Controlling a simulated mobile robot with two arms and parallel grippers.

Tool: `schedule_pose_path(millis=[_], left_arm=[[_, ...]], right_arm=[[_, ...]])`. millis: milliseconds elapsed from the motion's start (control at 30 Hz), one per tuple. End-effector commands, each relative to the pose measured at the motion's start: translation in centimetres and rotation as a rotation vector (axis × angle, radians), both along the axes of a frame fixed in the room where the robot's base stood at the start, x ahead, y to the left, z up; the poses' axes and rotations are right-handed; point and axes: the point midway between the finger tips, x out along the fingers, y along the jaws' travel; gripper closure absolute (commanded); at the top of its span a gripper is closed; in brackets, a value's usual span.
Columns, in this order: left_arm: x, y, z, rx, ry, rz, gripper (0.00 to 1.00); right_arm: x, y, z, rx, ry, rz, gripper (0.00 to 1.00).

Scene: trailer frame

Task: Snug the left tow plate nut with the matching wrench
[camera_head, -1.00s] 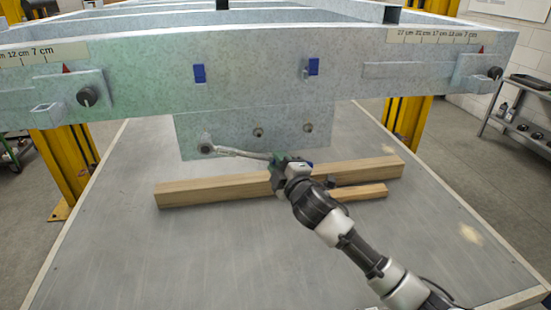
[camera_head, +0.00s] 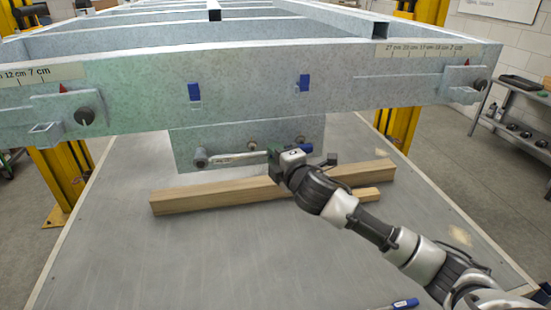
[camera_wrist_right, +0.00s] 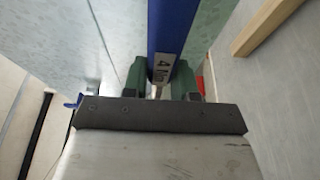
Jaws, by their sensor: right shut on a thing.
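The tow plate (camera_head: 225,135) hangs below the trailer's front beam. The left nut (camera_head: 201,157) is at its lower left, with the wrench's head over it; the exact seating is too small to tell. The silver wrench (camera_head: 238,158) runs nearly level from the nut to my right gripper (camera_head: 275,163). That gripper is shut on the wrench's blue handle, whose end shows beyond it. My left gripper is out of view.
Middle and right nuts (camera_head: 252,145) sit on the same plate, the right one near my wrist. Wooden beams (camera_head: 205,200) lie on the grey table (camera_head: 110,235) beneath. Another blue-handled tool (camera_head: 404,303) lies at the front edge. Yellow posts (camera_head: 62,170) flank the table.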

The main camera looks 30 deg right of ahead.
Motion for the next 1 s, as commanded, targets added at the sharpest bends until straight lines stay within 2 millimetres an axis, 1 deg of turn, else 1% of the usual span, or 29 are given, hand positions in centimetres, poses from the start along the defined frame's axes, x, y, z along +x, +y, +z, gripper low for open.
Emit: schedule_pose_path(millis=[100, 233, 633, 1000], left_arm=[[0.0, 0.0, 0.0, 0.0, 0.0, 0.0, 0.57], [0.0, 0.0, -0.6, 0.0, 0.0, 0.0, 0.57], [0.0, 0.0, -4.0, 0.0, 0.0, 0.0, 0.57], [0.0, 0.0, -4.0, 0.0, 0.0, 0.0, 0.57]], right_arm=[[0.0, 0.0, 0.1, 0.003, -0.004, 0.001, 1.0], [0.0, 0.1, -0.4, 0.017, -0.008, 0.001, 1.0], [0.1, 0.2, -2.7, 0.135, -0.044, 0.002, 1.0], [0.1, 0.3, -2.6, 0.157, -0.047, 0.002, 1.0]])
